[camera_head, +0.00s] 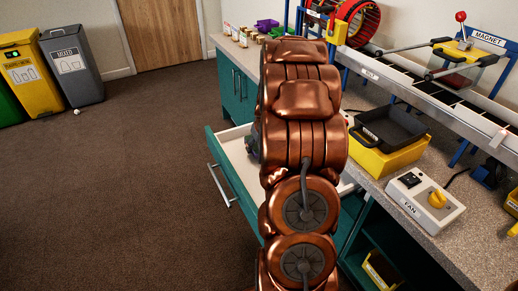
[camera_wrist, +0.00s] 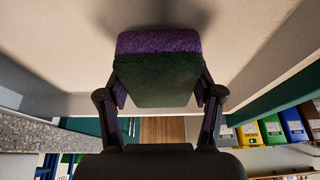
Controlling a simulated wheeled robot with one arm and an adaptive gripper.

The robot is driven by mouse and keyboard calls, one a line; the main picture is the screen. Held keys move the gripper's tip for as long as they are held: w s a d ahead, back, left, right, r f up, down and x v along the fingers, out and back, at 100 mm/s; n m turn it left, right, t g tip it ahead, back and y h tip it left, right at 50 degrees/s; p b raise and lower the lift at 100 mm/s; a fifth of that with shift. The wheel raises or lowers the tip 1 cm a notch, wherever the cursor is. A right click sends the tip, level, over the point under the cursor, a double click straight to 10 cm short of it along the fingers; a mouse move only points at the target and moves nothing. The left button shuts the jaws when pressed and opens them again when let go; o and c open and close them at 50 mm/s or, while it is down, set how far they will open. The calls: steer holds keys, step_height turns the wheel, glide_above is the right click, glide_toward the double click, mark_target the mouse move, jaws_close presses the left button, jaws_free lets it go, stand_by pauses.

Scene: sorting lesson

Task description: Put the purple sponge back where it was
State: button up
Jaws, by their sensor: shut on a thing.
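The sponge (camera_wrist: 157,42) shows in the wrist view with a purple layer and a dark green layer. My gripper (camera_wrist: 161,86) is shut on it, one finger at each side. The sponge is over or against the pale inside of the open drawer (camera_wrist: 60,55), with a dark shadow beside it. I cannot tell whether it touches the drawer floor. In the head view the pulled-out drawer (camera_head: 238,152) has a teal front and a metal handle.
The speckled counter (camera_head: 408,183) holds a black tray (camera_head: 392,125) on a yellow block, a fan control box (camera_head: 424,199) and a conveyor with a magnet unit (camera_head: 460,52). Bins (camera_head: 72,65) stand far left. The brown carpet (camera_head: 130,170) left of the drawer is mostly clear.

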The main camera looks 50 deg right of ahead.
steer(key=shift+f, duration=0.75)
steer(key=shift+f, duration=0.1)
steer(key=shift+f, duration=0.1)
steer(key=o, duration=1.3)
